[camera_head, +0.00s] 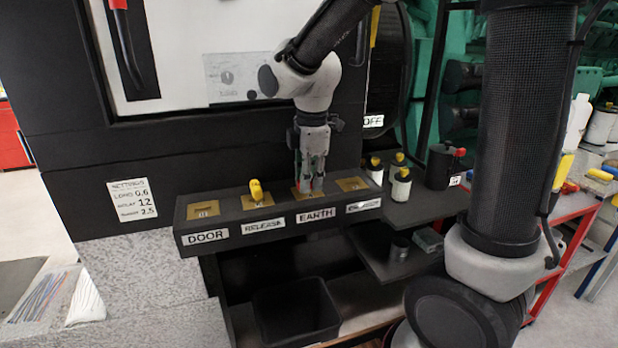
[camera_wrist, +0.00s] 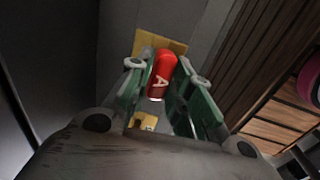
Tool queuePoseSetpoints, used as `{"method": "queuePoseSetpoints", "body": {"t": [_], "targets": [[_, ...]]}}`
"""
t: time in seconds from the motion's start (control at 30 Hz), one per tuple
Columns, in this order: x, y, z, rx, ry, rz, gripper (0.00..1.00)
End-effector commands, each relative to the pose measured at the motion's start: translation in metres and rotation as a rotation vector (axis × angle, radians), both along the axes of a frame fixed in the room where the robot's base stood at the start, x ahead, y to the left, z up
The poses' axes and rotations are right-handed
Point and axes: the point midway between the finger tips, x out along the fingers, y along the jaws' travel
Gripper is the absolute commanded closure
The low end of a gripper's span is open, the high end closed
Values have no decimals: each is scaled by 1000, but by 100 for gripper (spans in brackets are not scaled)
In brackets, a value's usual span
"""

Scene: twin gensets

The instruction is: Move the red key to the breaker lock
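The red key (camera_wrist: 161,75), marked with a white A, is between the green-sided fingers of my gripper (camera_wrist: 160,82) in the wrist view. The fingers look closed against both its sides. In the head view my gripper (camera_head: 311,188) points straight down at the brass plate (camera_head: 299,192) behind the EARTH label (camera_head: 315,217). The key is mostly hidden there by the fingers. A brass plate (camera_wrist: 150,42) also shows behind the key in the wrist view. I cannot tell whether the key sits in the lock or just above it. No label reading "breaker" is legible.
A yellow key (camera_head: 256,191) stands at the RELEASE position, left of my gripper. The DOOR plate (camera_head: 203,210) is bare. The far-right plate (camera_head: 352,184) also looks bare. Small capped bottles (camera_head: 400,186) stand right of the ledge. A black bin (camera_head: 296,312) is below.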

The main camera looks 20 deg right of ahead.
Motion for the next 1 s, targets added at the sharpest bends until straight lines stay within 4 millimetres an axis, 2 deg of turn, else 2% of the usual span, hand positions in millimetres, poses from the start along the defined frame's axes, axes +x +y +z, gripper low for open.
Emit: {"method": "queuePoseSetpoints", "body": {"t": [0.17, 1.0], "targets": [[-2, 0, 2, -1, 6, -1, 100], [-1, 0, 48, 0, 2, 0, 100]]}}
